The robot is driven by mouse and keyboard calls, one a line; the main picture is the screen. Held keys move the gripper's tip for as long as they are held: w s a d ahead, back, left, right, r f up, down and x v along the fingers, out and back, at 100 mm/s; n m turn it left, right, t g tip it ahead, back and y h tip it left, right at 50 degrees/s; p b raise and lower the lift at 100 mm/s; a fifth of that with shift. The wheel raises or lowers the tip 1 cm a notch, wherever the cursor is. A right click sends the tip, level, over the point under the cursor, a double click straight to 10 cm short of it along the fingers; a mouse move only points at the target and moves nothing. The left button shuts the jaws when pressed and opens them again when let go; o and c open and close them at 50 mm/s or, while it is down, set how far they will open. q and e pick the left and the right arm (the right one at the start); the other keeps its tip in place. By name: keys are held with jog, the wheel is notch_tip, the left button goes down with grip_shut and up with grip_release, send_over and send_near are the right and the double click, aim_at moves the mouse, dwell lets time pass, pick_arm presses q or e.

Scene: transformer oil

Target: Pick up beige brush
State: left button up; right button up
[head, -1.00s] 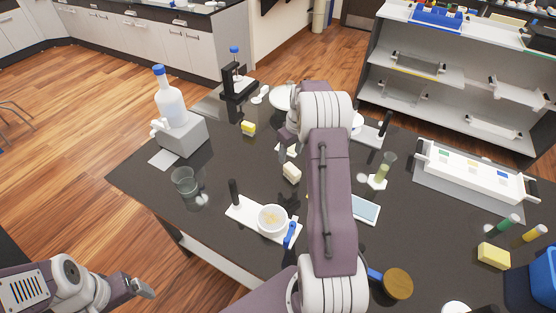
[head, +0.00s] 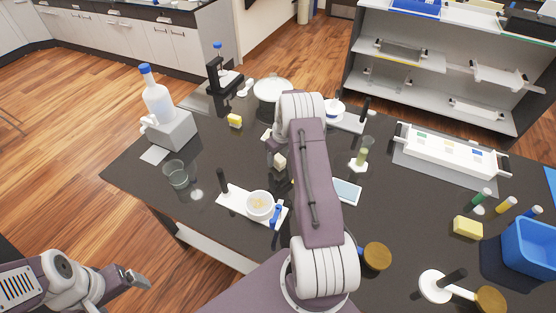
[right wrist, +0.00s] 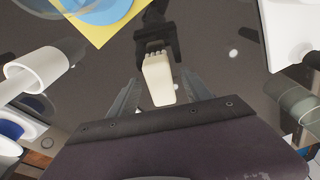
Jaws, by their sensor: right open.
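A beige brush (right wrist: 158,80), a cream block on a dark handle or holder, shows in the right wrist view. In the head view, a small cream block (head: 280,162) beside my right gripper appears to be the same brush. My right gripper (right wrist: 158,95) is open, with one finger on each side of the brush's near end; I cannot tell whether they touch it. In the head view my forearm partly hides this gripper (head: 274,149). My left gripper (head: 138,280) is empty-looking at the lower left, away from the dark table; its jaw gap is unclear.
A white bowl (head: 259,204) sits front left of the brush, with a glass beaker (head: 176,174) farther left. A yellow block (head: 235,120) lies behind. A blue bin (head: 530,245) and yellow sponge (head: 468,227) are at right. The table's left corner is clear.

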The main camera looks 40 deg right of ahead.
jog(key=shift+w+f, duration=0.1)
jog(key=shift+w, duration=0.05)
jog(key=shift+c, duration=0.6)
jog(key=shift+w, duration=0.1)
jog(key=c, duration=1.1)
grip_shut()
pick_arm(q)
jog(key=shift+w, duration=0.1)
jog(key=shift+f, duration=0.1)
